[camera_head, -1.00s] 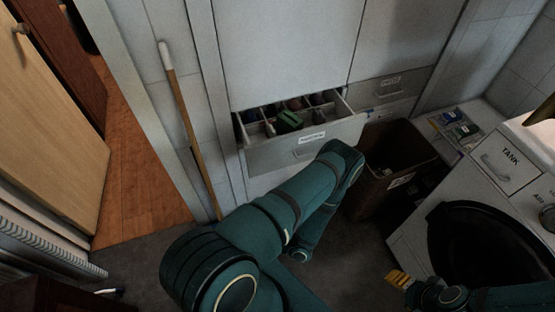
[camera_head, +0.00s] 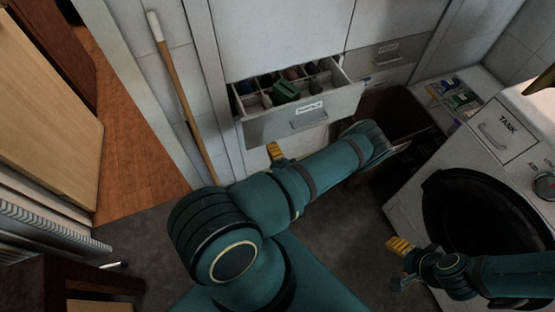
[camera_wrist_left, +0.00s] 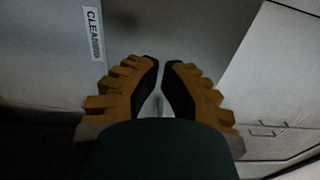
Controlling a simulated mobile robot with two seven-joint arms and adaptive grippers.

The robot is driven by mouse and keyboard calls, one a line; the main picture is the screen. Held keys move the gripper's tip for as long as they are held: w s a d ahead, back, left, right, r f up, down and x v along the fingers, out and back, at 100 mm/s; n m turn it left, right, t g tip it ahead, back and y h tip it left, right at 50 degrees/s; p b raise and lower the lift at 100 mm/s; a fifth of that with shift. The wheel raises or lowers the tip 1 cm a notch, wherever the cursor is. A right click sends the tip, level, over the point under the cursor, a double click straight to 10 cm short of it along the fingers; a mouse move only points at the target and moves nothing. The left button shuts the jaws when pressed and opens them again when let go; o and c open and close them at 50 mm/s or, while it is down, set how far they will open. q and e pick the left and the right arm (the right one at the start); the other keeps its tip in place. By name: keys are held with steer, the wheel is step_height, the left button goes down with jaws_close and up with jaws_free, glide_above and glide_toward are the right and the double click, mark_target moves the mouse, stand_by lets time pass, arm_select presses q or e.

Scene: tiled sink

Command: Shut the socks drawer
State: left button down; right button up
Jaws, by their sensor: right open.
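A pale drawer (camera_head: 270,130) stands pulled out of the white cabinet, with dividers and dark and green rolled items (camera_head: 285,91) inside. Its front has a white label, too small to read, and a handle (camera_head: 310,122). My left gripper (camera_head: 275,152) shows as a yellow finger just below the drawer front, partly hidden by my arm. In the left wrist view its fingertips (camera_wrist_left: 160,62) nearly meet, with nothing seen held. That view faces a grey panel labelled "CLEANING" (camera_wrist_left: 93,33). My right gripper (camera_head: 398,246) is open and empty at lower right, away from the drawer.
A shut drawer (camera_head: 385,55) with a label is to the right. A brown bin (camera_head: 400,118) stands below it. The white appliance marked TANK (camera_head: 508,135) fills the right side. A wooden pole (camera_head: 180,90) leans on the wall at left. Dark floor (camera_head: 140,225) is clear there.

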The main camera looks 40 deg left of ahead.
mark_target(265, 134)
arm_select(q)
steer(key=x, duration=0.5)
steer(key=shift+w+a, duration=0.15)
steer(key=shift+a, duration=0.15)
arm_select(e)
steer(key=shift+s+f, duration=0.1)
steer(key=shift+f, duration=0.15)
arm_select(q)
steer(key=shift+a, duration=0.1)
steer(key=shift+w+a, duration=0.15)
steer(key=shift+a, duration=0.15)
steer(key=b+x, duration=0.4)
steer(key=x, duration=1.3)
steer(key=shift+w+a, duration=0.25)
steer(key=shift+a, duration=0.25)
steer(key=shift+r, duration=0.2)
arm_select(e)
steer(key=f, duration=0.2)
steer(key=s+f, duration=0.1)
steer(key=f, duration=0.1)
steer(key=shift+s, duration=0.2)
arm_select(q)
steer(key=shift+w+a+r, duration=0.1)
